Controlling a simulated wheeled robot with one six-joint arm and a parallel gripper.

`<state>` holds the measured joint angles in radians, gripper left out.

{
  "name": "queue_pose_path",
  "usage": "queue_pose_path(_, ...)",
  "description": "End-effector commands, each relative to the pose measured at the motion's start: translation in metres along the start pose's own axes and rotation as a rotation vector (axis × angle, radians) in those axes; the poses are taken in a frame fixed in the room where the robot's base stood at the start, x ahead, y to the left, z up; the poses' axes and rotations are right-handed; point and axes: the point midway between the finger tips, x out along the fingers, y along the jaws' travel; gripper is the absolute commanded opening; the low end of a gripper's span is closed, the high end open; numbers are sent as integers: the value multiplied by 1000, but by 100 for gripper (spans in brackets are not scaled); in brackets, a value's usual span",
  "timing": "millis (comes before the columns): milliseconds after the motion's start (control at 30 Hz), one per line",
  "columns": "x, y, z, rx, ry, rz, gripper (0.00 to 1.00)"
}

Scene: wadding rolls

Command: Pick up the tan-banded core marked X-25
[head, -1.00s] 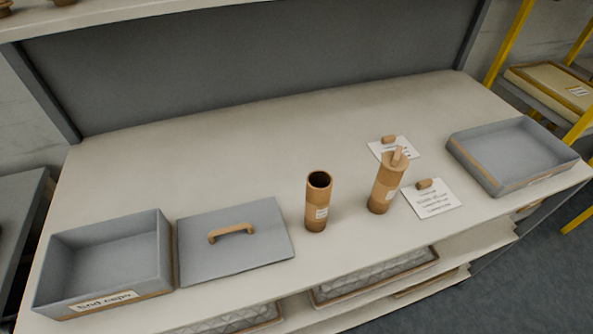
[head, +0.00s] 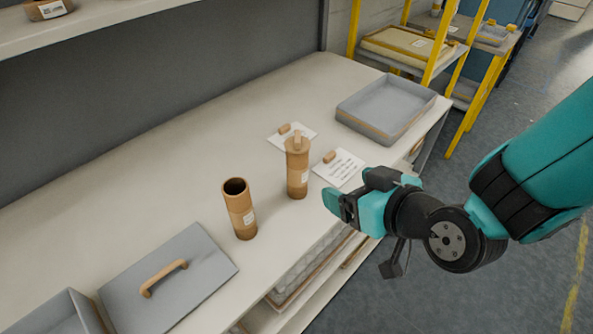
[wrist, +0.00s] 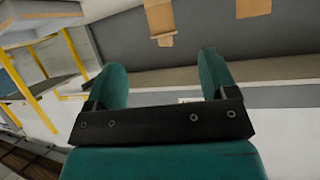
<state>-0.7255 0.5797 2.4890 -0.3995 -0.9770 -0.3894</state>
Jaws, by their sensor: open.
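Two brown cylindrical cores stand upright on the pale bench (head: 130,150). The nearer left one (head: 239,209) is hollow and open at the top, with a lighter tan band and a white label. The right one (head: 297,167) has a tan band, a label and a flat cap with a small peg on top. Both labels are too small to read, so I cannot tell which is X-25. My gripper (head: 338,203) is to the right of the capped core, near the bench's front edge, apart from both. In the wrist view its fingers (wrist: 168,78) are spread and empty.
Two white cards (head: 338,167) (head: 303,137) with small tan blocks lie near the capped core. A shallow grey tray (head: 386,107) is at the right end. A grey lid (head: 170,280) with a tan handle and a grey bin (head: 58,318) are at lower left.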

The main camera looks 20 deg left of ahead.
Motion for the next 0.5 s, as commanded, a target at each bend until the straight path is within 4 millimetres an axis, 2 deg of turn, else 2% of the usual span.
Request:
queue_pose_path(100,9,-6,8,-36,51,16,78)
queue_pose_path(267,21,-7,6,-50,78,26,78)
queue_pose_path(367,37,-7,2,-51,78,25,78)
queue_pose_path(500,68,-6,-1,-51,79,25,78)
